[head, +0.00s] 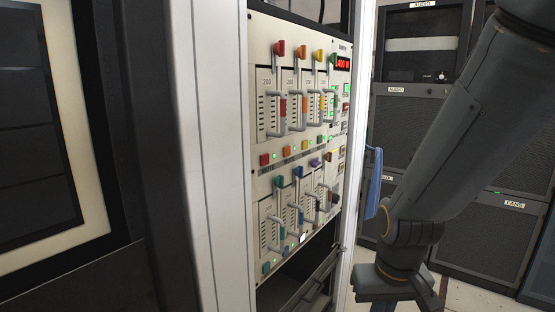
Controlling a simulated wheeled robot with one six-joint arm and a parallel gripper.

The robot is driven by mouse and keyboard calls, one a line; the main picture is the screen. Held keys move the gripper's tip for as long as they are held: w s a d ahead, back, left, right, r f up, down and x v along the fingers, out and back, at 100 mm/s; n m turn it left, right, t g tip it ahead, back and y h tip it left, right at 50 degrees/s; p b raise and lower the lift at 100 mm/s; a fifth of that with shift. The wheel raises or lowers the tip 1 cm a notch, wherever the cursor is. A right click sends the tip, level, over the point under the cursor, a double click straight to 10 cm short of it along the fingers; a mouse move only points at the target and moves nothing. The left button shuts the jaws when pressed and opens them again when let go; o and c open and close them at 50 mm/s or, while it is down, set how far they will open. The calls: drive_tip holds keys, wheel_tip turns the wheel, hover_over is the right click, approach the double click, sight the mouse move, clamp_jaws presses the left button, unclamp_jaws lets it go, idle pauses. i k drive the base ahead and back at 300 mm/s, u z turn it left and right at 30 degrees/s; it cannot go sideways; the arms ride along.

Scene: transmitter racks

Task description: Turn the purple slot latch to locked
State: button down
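The transmitter panel (262,148) stands in a white rack, seen at a steep angle. Its lower module has a row of slots with grey handles and small coloured tabs. A small purple tab (316,162) sits at the top of one of these slots, toward the right, between a blue tab (297,171) and an orange-brown one (330,156). It is too small to tell its latch position. My arm comes down on the right, apart from the panel. My gripper's fingers cannot be made out in this view.
The upper module has red, orange and yellow tabs and a red display (343,64). A blue upright piece (373,182) stands just right of the rack's white edge post (352,150). Dark cabinets (405,120) stand behind on the right. A dark rack fills the left.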

sight(314, 163)
drive_tip(key=u, duration=1.8)
drive_tip(key=k, duration=0.75)
drive_tip(key=z, duration=1)
drive_tip(key=i, duration=0.5)
drive_tip(key=z, duration=0.45)
drive_tip(key=k, duration=0.25)
drive_tip(key=z, duration=0.8)
